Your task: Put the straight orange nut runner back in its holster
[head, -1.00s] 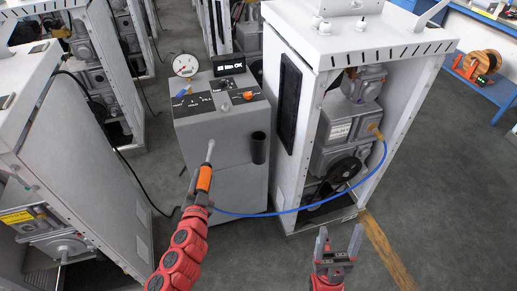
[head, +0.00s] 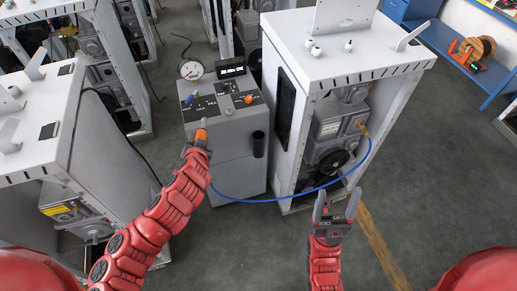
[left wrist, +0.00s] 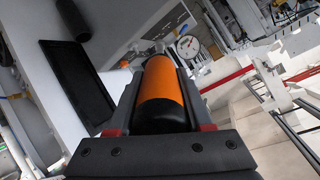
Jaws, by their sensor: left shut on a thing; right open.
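The orange nut runner (head: 201,135) is held in my left gripper (head: 197,150), in front of the grey cart's upper left. Its grey tip points up in the head view. In the left wrist view the orange body (left wrist: 165,85) with its black end lies between the fingers of my left gripper (left wrist: 160,100). A black tube, likely the holster (head: 259,144), is on the cart's right front side, right of the tool and apart from it. A black tube (left wrist: 73,18) also shows at the top left of the left wrist view. My right gripper (head: 336,205) is open and empty.
The grey cart (head: 232,165) carries a gauge (head: 191,70), a display (head: 231,69) and knobs. A blue hose (head: 290,197) sags from the cart to the white cabinet (head: 345,60) on the right. Another cabinet (head: 45,150) stands left. Floor in front is clear.

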